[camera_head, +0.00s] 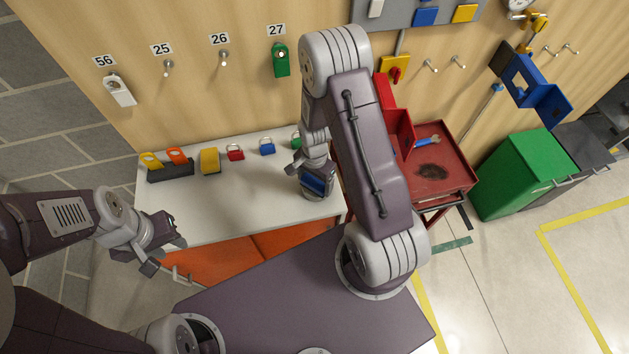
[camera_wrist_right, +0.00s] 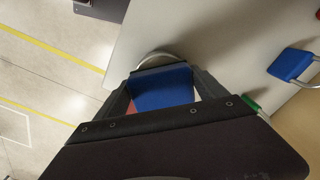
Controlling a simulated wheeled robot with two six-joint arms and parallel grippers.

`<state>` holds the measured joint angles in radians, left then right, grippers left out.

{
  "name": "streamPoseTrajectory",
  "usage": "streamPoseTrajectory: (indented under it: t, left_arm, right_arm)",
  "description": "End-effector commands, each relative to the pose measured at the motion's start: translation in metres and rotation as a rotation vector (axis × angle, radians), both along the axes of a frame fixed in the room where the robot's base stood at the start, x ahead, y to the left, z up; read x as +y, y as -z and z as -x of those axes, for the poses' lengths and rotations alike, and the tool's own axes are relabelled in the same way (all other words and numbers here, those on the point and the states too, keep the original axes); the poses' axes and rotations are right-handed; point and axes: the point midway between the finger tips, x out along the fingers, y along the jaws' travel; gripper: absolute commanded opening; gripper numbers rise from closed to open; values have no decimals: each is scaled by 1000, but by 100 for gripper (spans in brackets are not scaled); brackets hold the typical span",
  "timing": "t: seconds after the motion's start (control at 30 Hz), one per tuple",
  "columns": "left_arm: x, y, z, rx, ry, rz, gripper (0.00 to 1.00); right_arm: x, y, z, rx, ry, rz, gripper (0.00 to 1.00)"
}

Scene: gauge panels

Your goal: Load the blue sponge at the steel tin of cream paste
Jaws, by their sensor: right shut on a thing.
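My right gripper (camera_head: 317,188) is low over the right end of the pale table. My left gripper (camera_head: 165,255) is open and empty, beyond the table's front left edge.
On the table (camera_head: 225,205) are red (camera_head: 235,153), blue (camera_head: 267,147) and green (camera_head: 296,142) padlocks, a yellow block (camera_head: 210,161) and a dark rack (camera_head: 171,172). A red cart (camera_head: 455,178) stands right, then a green bin (camera_head: 525,175). The table's middle front is clear.

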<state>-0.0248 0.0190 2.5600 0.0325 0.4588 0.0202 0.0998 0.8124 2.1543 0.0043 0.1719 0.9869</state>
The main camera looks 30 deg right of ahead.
Motion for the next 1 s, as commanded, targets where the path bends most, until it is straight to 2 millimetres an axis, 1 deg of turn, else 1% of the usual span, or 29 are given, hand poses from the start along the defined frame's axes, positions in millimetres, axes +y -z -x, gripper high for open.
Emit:
streamPoseTrajectory:
  t: [0.07, 0.17, 0.8, 0.87, 1.0]
  left_arm:
    - [0, 0, 0, 0, 0, 0, 36]
    - [0, -5, 0, 0, 0, 0, 36]
    - [0, -61, 0, 0, 0, 0, 36]
    - [0, -63, 0, 0, 0, 0, 36]
    - [0, -61, 0, 0, 0, 0, 36]
  right_arm:
    - [0, 1, 2, 5, 0, -1, 49]
    - [0, -5, 2, 4, 0, 0, 49]
    - [0, -69, 1, 2, 0, 0, 49]
    - [0, -72, 1, 2, 0, 0, 49]
    - [0, -70, 1, 2, 0, 0, 49]
